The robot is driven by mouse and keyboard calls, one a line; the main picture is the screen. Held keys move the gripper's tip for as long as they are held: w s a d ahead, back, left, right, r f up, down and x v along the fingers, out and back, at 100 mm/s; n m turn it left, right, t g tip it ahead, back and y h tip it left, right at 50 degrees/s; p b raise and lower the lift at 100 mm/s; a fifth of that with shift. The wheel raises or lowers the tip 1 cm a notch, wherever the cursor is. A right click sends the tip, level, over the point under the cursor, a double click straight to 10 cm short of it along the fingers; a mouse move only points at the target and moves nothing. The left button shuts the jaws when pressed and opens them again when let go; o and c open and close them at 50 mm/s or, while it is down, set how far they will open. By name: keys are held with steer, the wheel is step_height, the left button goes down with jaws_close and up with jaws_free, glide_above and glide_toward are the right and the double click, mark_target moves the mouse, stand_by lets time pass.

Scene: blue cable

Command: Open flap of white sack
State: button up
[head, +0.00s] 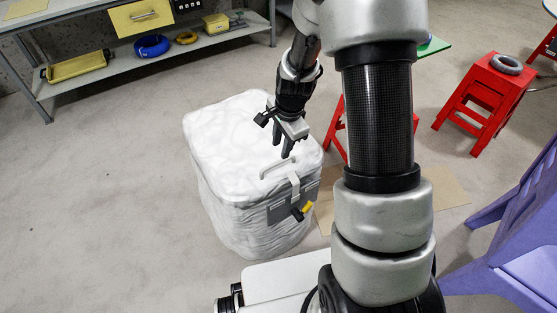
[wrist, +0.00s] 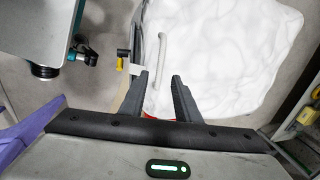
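The white sack (head: 225,130) is a bulky, boxy white bundle standing on the floor, left of my arm in the head view. Its top shows in the wrist view (wrist: 225,45). A pale handle (head: 278,166) lies on the top near the front edge; it also shows in the wrist view (wrist: 177,58). A grey panel (head: 290,206) with a strap and a black and yellow part (head: 303,211) is on the front side. My gripper (head: 287,152) is above the top, close to the handle. In the wrist view its two fingers (wrist: 160,100) are apart with nothing clearly between them.
Red stools (head: 480,100) stand at the right, one with a grey ring (head: 507,64) on it. A purple chair (head: 515,235) is at the right edge. A workbench with a shelf (head: 120,70) stands at the back left. The floor left of the sack is clear.

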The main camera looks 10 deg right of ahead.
mark_target(278, 162)
steer(key=f, duration=0.2)
steer(key=w+f+b, duration=0.1)
steer(key=f, duration=0.4)
steer(key=shift+w+a+f, duration=0.2)
steer(key=shift+a+f, duration=0.05)
jaws_close()
